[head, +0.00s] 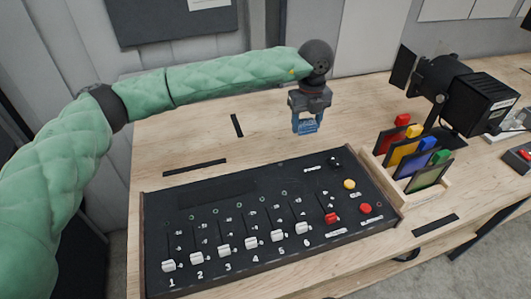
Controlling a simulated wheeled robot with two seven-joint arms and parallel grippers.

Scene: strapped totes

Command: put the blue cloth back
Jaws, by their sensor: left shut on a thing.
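My left gripper (306,118) hangs down above the wooden table, behind the control board. It is shut on a small blue thing, which I take to be the blue cloth (306,127). The cloth shows only as a small patch at the fingertips, and most of its shape is hidden or too small to make out. It appears held clear of the tabletop. My right gripper is not in view.
A black control board (215,205) with several white sliders lies in front. To its right, a wooden rack (393,184) holds several colored filter frames. A black spotlight (465,95) stands behind the rack. Bare wooden table (190,130) lies behind the board.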

